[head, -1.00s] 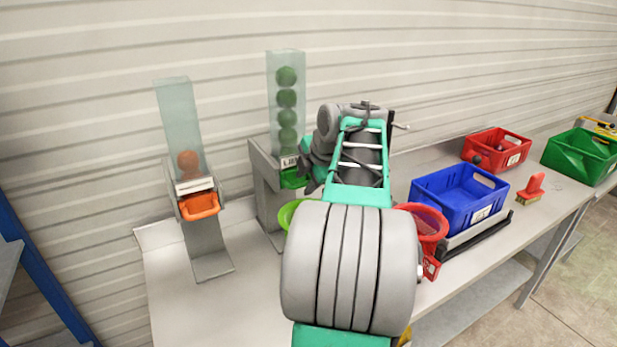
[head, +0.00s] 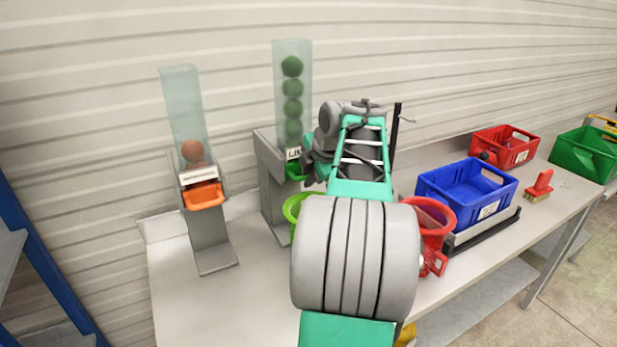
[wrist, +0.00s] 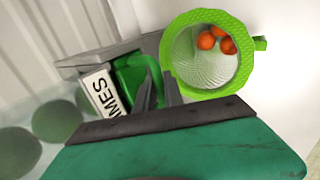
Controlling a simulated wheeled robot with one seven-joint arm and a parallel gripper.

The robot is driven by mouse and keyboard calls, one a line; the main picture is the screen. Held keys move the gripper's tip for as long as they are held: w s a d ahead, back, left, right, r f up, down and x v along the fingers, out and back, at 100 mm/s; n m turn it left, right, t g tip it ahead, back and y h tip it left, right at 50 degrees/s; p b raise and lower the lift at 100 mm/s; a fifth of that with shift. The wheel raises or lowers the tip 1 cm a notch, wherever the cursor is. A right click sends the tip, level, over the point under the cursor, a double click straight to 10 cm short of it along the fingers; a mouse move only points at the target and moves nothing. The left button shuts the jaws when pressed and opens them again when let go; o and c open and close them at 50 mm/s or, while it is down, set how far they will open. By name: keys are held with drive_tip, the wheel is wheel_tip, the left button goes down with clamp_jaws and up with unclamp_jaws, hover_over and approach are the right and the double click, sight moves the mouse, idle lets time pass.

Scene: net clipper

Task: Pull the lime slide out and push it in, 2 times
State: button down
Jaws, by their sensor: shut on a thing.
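The lime dispenser is a grey stand (head: 268,165) with a clear tube (head: 293,75) holding several green balls. Its green slide (head: 295,172) sits under the label, partly hidden by my arm in the head view. In the wrist view the slide (wrist: 132,78) shows beside the "LIMES" label (wrist: 104,92). My gripper (wrist: 150,92) is shut on the slide's green handle. How far out the slide stands is hard to tell. A lime-green rimmed net basket (wrist: 178,82) is close beside the slide, with orange balls (wrist: 215,40) inside.
An orange-slide dispenser (head: 208,240) stands to the left. A red basket (head: 433,235), a blue bin (head: 450,198), a red bin (head: 520,158), a green bin (head: 580,155) and a red brush (head: 540,183) are to the right. The table's left front (head: 230,310) is clear.

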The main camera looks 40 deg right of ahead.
drive_tip(key=shift+s, duration=0.1)
drive_tip(key=s+a+b, duration=0.3)
drive_tip(key=s, duration=0.7)
drive_tip(key=shift+r+b, duration=0.2)
drive_tip(key=shift+b, duration=0.1)
idle(0.4)
drive_tip(key=shift+w, duration=0.2)
idle(0.4)
drive_tip(key=shift+w+d+r+p, duration=0.15)
drive_tip(key=shift+w+d, duration=0.35)
drive_tip(key=shift+w, duration=1.1)
drive_tip(key=shift+w+d+f+p, duration=0.1)
drive_tip(key=shift+w+d, duration=0.4)
drive_tip(key=shift+w, duration=1.05)
drive_tip(key=shift+w+d+r+p, duration=0.15)
drive_tip(key=shift+w+d, duration=0.35)
drive_tip(key=shift+w, duration=1.1)
drive_tip(key=shift+w+d+f, duration=0.1)
drive_tip(key=shift+s, duration=0.2)
